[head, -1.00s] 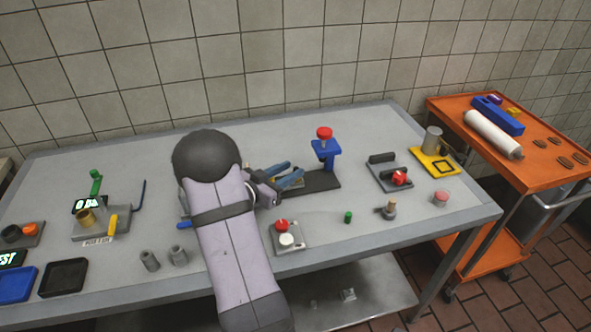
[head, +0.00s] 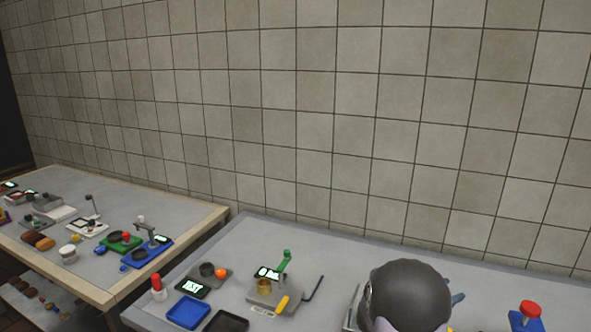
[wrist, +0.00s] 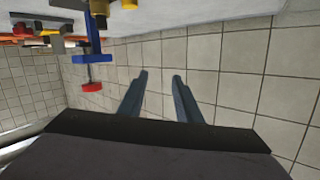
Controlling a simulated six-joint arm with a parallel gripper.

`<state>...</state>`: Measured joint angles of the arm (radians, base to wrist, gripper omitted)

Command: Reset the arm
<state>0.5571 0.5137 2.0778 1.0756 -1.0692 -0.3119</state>
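My gripper (wrist: 160,98) shows in the wrist view as two blue-grey fingers held apart with nothing between them. Tiled wall shows behind and between the fingers, and the picture is upside down, with the table along its top edge. In the head view the dark round joint of my arm (head: 408,295) is at the bottom right over the grey table (head: 345,250). It hides most of the gripper; only a bit of blue-grey finger shows to its right.
A red-topped blue press (head: 527,317) stands right of my arm; it also shows in the wrist view (wrist: 92,55). A blue tray (head: 188,312), black tray (head: 227,322) and green-handled device (head: 284,262) are to the left. A wood-edged table (head: 150,207) with several devices stands farther left.

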